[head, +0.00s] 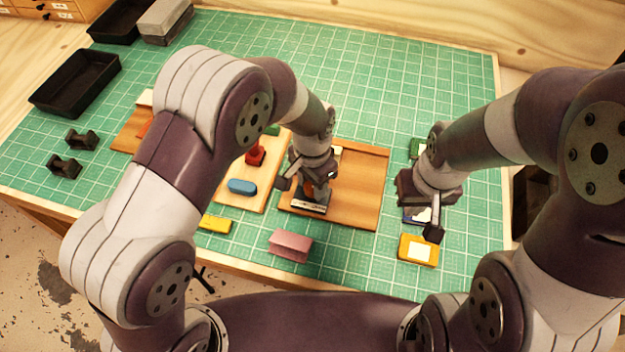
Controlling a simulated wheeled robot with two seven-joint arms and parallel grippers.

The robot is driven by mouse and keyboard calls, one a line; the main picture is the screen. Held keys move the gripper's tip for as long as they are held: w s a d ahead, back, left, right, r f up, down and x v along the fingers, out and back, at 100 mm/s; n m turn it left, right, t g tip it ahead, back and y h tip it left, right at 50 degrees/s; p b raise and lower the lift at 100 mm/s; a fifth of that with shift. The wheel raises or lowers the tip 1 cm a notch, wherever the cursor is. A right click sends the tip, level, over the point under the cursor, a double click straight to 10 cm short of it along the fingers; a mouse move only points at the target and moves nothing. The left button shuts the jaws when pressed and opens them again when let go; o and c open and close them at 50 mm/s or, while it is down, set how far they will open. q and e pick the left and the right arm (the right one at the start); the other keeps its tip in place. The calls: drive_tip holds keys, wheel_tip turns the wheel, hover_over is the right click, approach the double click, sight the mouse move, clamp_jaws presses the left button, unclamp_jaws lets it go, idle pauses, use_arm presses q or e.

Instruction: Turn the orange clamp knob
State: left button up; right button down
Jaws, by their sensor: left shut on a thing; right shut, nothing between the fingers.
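A small patch of the orange clamp knob (308,188) shows at my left gripper, above a light metallic piece (308,208) on a brown wooden board (358,195). My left gripper (306,190) points down over the board and is shut on the orange knob. The gripper and wrist hide most of the knob and clamp, so I cannot tell how far the knob is turned. My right gripper (433,233) is shut and empty, above the mat near the yellow card-like block, apart from the board.
A yellow block (418,250) and a partly hidden blue one lie under my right gripper. A pink block (290,246) and a yellow bar (215,224) lie in front. A lighter board holds red and blue pieces. Black trays (75,82) stand far left.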

use_arm(q)
drive_tip(key=m, duration=0.5)
drive_tip(key=shift+r+m+p, duration=0.1)
drive_tip(key=shift+m+p, duration=0.2)
drive_tip(key=shift+p, duration=0.1)
drive_tip(key=m, duration=0.5)
drive_tip(key=shift+p, duration=0.35)
drive_tip(key=m, duration=0.5)
drive_tip(key=shift+m, duration=0.4)
drive_tip(key=m, duration=0.5)
drive_tip(key=shift+w+m+p, duration=0.1)
drive_tip(key=shift+m+p, duration=0.2)
drive_tip(key=shift+p, duration=0.1)
drive_tip(key=o, duration=1.1)
drive_tip(key=shift+c, duration=0.2)
wheel_tip(320, 180, up, 13)
drive_tip(key=b, duration=0.2)
